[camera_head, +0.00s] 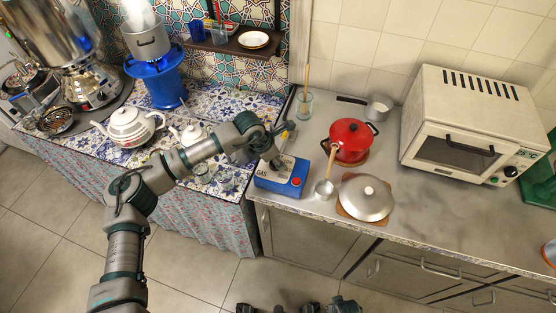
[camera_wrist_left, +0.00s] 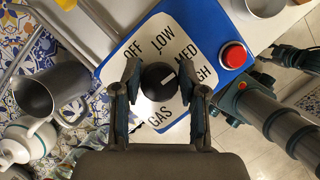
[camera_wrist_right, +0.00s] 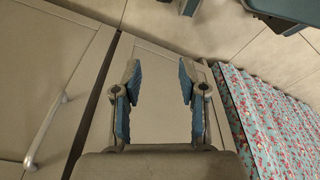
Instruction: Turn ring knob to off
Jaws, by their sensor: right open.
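The ring knob (camera_wrist_left: 159,81) is a round black knob with a white mark, on a blue gas box (camera_head: 281,177) with a pale label plate reading OFF, LOW, MED, HIGH and GAS. Its white mark points to the upper right in the left wrist view, toward the MED and HIGH side, away from OFF. My left gripper (camera_wrist_left: 158,70) is open, with one finger on each side of the knob and small gaps visible. In the head view the left gripper (camera_head: 276,162) hides the knob. My right gripper (camera_wrist_right: 160,70) is open and empty, low before the cabinet fronts.
A red button (camera_wrist_left: 233,56) sits on the box beside the label. A red pot (camera_head: 350,140), a lidded pan (camera_head: 366,198) and a ladle (camera_head: 324,188) are right of the box. A teapot (camera_head: 130,127) and metal pitcher (camera_wrist_left: 48,92) stand left. A toaster oven (camera_head: 470,125) is farther right.

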